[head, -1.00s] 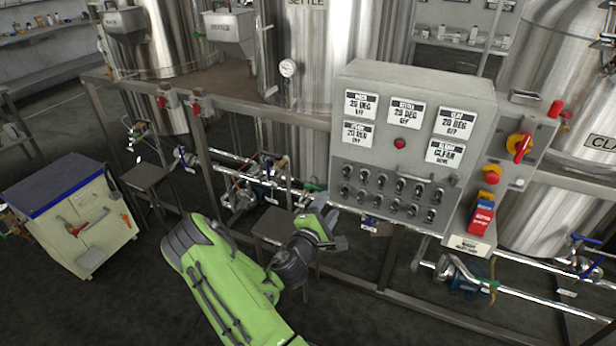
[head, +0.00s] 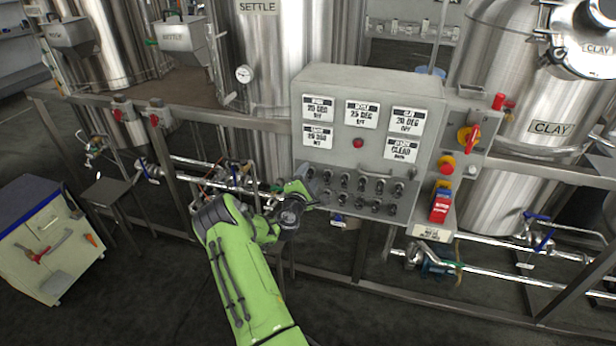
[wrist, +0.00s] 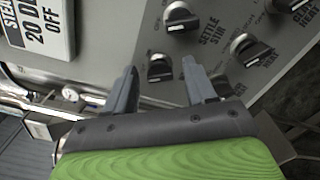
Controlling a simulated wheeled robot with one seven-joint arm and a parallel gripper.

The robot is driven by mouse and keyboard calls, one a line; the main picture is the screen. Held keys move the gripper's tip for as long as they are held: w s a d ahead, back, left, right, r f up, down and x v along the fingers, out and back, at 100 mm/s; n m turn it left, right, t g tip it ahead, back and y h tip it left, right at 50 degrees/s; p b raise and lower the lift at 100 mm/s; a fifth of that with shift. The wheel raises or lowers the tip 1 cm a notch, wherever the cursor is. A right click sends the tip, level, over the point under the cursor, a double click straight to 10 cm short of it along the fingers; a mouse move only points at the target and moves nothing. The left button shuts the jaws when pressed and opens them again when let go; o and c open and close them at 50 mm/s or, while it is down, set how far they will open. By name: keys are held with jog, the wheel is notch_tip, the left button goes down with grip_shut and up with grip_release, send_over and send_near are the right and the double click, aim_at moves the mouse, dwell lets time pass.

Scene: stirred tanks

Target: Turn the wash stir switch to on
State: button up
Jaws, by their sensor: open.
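The control panel (head: 330,175) carries two rows of black rotary switches, with my gripper (head: 304,190) at its left end in the head view. In the wrist view my gripper (wrist: 159,76) is open, its two grey fingers apart and pointing at the panel. A black switch (wrist: 160,68) shows between the fingertips with nothing visibly gripped. Its own label is hidden or unreadable, so I cannot confirm it as the wash stir switch. The neighbouring switch (wrist: 181,17) has the label SETTLE STIR beside it. Another switch is partly hidden behind the right finger.
Several display plates sit above the switches; one (wrist: 38,25) reads 20 DEG OFF in the wrist view. A red button (head: 358,143) and a red-yellow rotary handle (head: 470,138) are farther right. A metal rail (head: 240,120) and pipes run beside the panel.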

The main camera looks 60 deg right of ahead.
grip_shut()
jog(key=shift+f+m+b, duration=0.1)
jog(key=shift+m+b, duration=0.2)
jog(key=shift+b, duration=0.05)
jog(key=shift+f+m+b, duration=0.1)
jog(key=shift+m+b, duration=0.4)
jog(key=shift+b, duration=0.2)
jog(key=m+b, duration=0.4)
jog(key=b, duration=0.1)
jog(key=shift+f, duration=0.1)
jog(key=m+b, duration=0.4)
jog(key=b, duration=0.1)
jog(key=shift+m+b, duration=0.3)
jog(key=shift+m, duration=0.1)
jog(key=shift+m+b, duration=0.8)
